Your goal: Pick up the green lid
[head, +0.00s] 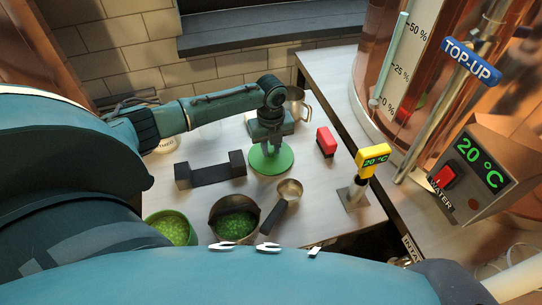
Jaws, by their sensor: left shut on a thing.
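The green lid (284,163) is a round disc in the middle of the head view, over the pale worktop. My left gripper (269,147) points down above it and is shut on it at its middle. The gripper hides the lid's centre and grip. I cannot tell whether the lid touches the worktop or hangs just above it. My right gripper is not in view.
A dark grey two-ended holder (210,173) stands left of the lid. A green bowl (172,229), a dark pot of green pellets (236,223) and a ladle (288,192) lie nearer. A red block (326,142) and yellow thermometer (372,160) stand right.

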